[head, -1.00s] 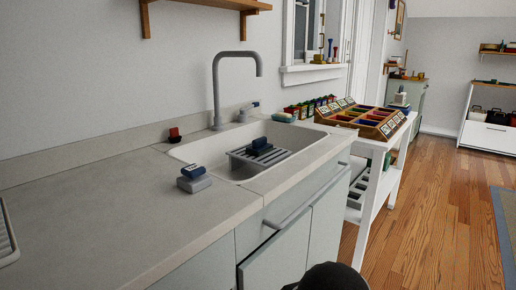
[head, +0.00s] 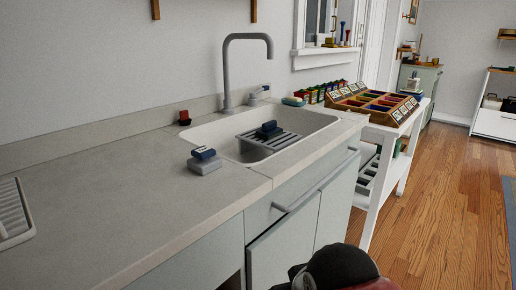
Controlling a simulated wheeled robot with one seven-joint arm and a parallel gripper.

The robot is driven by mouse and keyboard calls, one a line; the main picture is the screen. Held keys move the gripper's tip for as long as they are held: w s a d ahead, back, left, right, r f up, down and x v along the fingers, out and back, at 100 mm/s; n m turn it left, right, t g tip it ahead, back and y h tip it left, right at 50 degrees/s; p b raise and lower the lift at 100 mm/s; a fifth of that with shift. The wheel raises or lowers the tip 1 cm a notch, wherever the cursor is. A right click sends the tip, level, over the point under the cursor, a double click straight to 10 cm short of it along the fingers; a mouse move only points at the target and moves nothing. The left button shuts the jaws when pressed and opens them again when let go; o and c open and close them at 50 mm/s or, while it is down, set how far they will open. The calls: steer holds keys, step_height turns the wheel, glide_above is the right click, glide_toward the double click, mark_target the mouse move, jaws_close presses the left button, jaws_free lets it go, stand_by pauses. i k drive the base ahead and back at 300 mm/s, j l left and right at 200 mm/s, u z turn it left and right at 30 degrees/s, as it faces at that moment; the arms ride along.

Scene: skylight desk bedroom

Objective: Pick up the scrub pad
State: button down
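I cannot tell for certain which small item is the scrub pad. A dark blue block (head: 203,153) sits on a light grey block (head: 205,166) on the counter, left of the sink. A small red item on a dark base (head: 184,118) stands at the back of the counter. My gripper's fingers are not in view; a dark rounded part of my arm shows at the bottom edge.
The white sink (head: 215,131) is set in the grey counter (head: 110,195), whose front left is clear. A tall grey faucet (head: 226,75) rises behind it. A dish rack (head: 14,215) is at the left edge. A white cart (head: 379,140) carries a wooden divided tray (head: 372,111).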

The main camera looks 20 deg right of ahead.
mark_target(269, 131)
steer(key=i+l, duration=0.35)
steer(key=l, duration=0.3)
steer(key=i+l, duration=0.35)
steer(key=l, duration=0.3)
